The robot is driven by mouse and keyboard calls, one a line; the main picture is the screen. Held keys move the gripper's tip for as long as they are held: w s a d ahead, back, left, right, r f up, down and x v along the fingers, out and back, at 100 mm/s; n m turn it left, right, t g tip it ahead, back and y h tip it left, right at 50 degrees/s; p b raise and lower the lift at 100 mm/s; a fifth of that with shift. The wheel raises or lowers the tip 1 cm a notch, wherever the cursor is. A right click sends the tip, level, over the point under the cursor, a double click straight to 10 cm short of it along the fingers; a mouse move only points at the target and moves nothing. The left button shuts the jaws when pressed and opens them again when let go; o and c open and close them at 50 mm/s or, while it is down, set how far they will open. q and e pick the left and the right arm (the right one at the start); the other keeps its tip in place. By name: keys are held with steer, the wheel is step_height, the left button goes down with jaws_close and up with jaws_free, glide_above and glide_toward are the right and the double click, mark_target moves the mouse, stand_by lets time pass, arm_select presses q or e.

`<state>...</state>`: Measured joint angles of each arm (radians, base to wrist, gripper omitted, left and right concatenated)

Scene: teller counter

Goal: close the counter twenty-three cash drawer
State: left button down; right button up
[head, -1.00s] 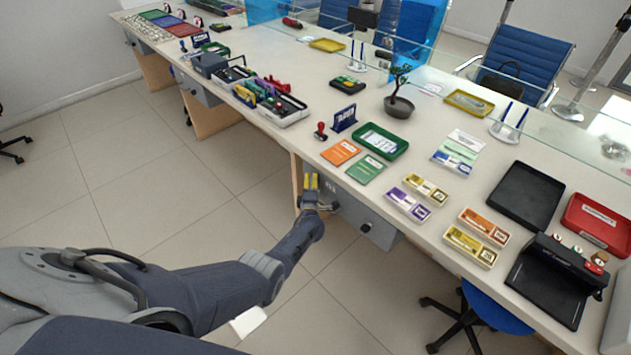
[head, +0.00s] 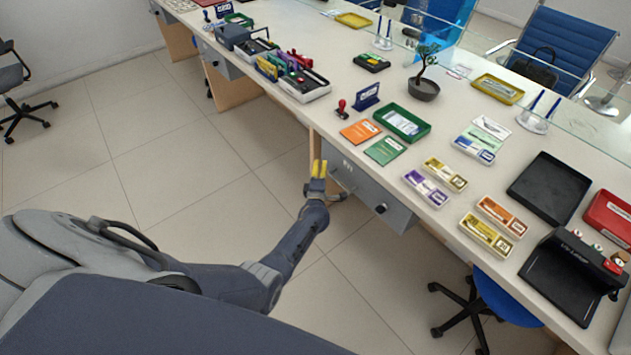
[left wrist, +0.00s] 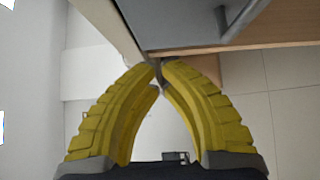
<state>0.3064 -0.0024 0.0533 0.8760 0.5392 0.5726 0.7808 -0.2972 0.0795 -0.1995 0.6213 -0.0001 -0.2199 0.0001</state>
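The grey cash drawer (head: 372,197) is under the near counter's front edge, with a dark round knob low on its face. Small marks on its upper left are too small to read. How far it stands out from the counter, I cannot tell. My left gripper (head: 319,168), with yellow fingers, is at the drawer's left end, beside the wooden panel. In the left wrist view the left gripper's fingertips (left wrist: 160,66) meet, with nothing clearly held. A grey panel with a bar handle (left wrist: 240,20) is just above them. My right gripper is not in view.
The counter top (head: 330,140) above carries an orange card (head: 361,132), a green card (head: 385,151), a green tray (head: 403,123) and banknote bundles. A blue chair (head: 500,300) stands under the counter at right. The floor in front is clear.

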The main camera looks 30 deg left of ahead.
arm_select(q)
steer(key=v, duration=0.7)
steer(key=s+d+f+m+g+h, duration=0.2)
steer(key=s+d+f+m+h, duration=0.15)
steer(key=f+m, duration=0.3)
steer(key=s+d+f+m+g+h, duration=0.1)
steer(key=s+d+f+m+h, duration=0.1)
steer(key=d+f+m, duration=0.4)
steer(key=s+f+m+g+h, duration=0.1)
steer(key=s+f+m+g, duration=0.5)
steer(key=s+f, duration=0.95)
steer(key=s+a+f+m+g, duration=0.1)
steer(key=s+f, duration=0.3)
steer(key=s, duration=0.9)
steer(key=s+a+f+m+g, duration=0.2)
steer(key=s+f+m+g, duration=0.1)
steer(key=s, duration=1.1)
steer(key=s+a+f+m+g, duration=0.1)
steer(key=s+f+m+g, duration=0.1)
steer(key=s+f, duration=0.5)
steer(key=s+m, duration=0.1)
steer(key=s, duration=0.5)
steer(key=shift+s+a+g, duration=0.3)
steer(key=shift+s, duration=0.05)
